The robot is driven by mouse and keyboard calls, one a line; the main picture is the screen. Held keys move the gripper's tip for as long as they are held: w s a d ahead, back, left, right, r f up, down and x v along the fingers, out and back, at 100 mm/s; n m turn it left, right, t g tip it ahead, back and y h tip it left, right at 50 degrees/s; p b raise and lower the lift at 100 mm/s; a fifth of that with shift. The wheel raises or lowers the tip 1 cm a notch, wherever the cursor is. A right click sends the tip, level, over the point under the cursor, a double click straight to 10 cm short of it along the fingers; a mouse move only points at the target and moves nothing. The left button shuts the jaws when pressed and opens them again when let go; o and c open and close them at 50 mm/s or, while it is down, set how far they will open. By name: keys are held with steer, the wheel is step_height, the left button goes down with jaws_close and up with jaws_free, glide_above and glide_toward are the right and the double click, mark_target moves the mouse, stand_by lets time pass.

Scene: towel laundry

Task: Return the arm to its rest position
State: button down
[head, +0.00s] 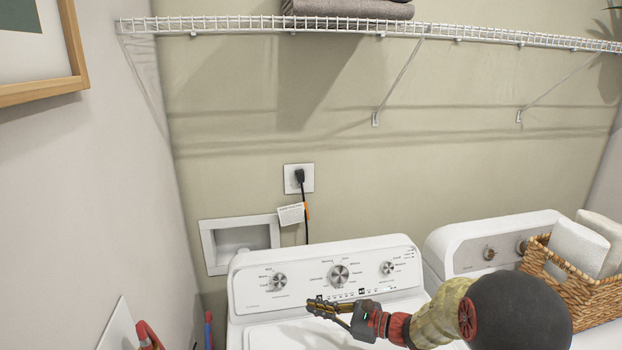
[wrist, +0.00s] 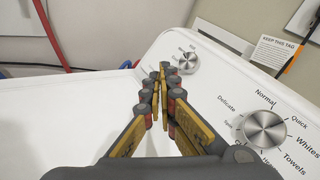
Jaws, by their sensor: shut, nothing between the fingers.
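My gripper (head: 312,304) is in front of the washer's control panel (head: 250,284) in the head view, with my arm reaching in from the lower right. In the wrist view my gripper (wrist: 163,72) shows its two yellow and grey fingers brought together at the tips, with nothing between them. The panel with its silver knobs (wrist: 264,131) lies to the right of the fingers there. The white washer top (wrist: 70,110) lies below and to the left. I cannot tell exactly how far the fingers are from the panel.
A second white machine (head: 462,248) stands at the right with a wicker basket (head: 570,292) of white towels (head: 583,246). A wire shelf (head: 450,33) with folded grey towels (head: 350,9) runs above.

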steer(key=s+r+n+g+h, duration=0.35)
steer(key=s+n, duration=0.25)
steer(key=s, duration=0.5)
steer(key=s+r+n+g+h, duration=0.2)
steer(key=s+r+n, duration=0.25)
steer(key=s, duration=0.55)
steer(key=s+d+r+n+t+h, duration=0.3)
steer(key=s+d+n+h, duration=0.5)
steer(key=s+d, duration=0.6)
steer(key=d+h, duration=0.1)
steer(key=d, duration=0.2)
steer(key=shift+s+d+n+t, duration=0.15)
steer(key=shift+s+n+t, duration=0.2)
